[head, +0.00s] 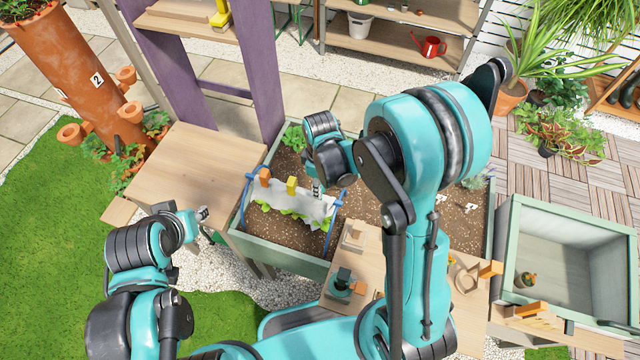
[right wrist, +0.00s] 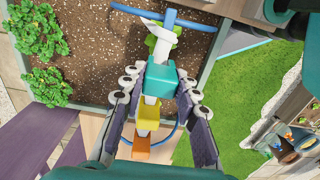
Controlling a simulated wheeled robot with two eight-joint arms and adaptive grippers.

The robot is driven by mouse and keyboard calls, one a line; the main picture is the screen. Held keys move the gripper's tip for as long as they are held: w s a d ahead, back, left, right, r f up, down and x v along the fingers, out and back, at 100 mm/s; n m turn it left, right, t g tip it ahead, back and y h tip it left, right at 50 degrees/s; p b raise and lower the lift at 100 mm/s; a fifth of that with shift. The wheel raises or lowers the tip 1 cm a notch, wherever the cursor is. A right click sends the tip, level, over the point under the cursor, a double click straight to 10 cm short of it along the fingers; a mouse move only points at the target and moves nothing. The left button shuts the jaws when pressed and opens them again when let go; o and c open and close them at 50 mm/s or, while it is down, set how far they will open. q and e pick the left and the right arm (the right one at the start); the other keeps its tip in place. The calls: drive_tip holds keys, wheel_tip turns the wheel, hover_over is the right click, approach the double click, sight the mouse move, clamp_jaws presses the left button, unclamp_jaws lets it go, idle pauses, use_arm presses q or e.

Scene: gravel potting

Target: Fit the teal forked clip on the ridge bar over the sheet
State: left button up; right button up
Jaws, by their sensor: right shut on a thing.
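My right gripper (head: 317,188) is shut on the teal forked clip (right wrist: 162,78) and holds it at the right end of the white sheet (head: 296,202). The teal clip is hidden by my gripper in the head view. Whether it is seated on the ridge bar or just above it, I cannot tell. The sheet hangs over the bar between two blue hoops (head: 243,208). A yellow clip (head: 291,186) and an orange clip (head: 265,175) stand on the bar to the left. My left gripper (head: 203,213) is away to the left; its fingers are too small to judge.
The sheet and hoops stand in a planter bed of brown soil (head: 277,232) with green plants. A wooden tabletop (head: 205,165) lies to its left. A second wooden surface with blocks and a small teal object (head: 341,284) is in front. A large green-framed bin (head: 560,250) is at right.

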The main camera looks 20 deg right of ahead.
drive_tip(key=shift+f+b, duration=0.95)
drive_tip(key=shift+b, duration=0.05)
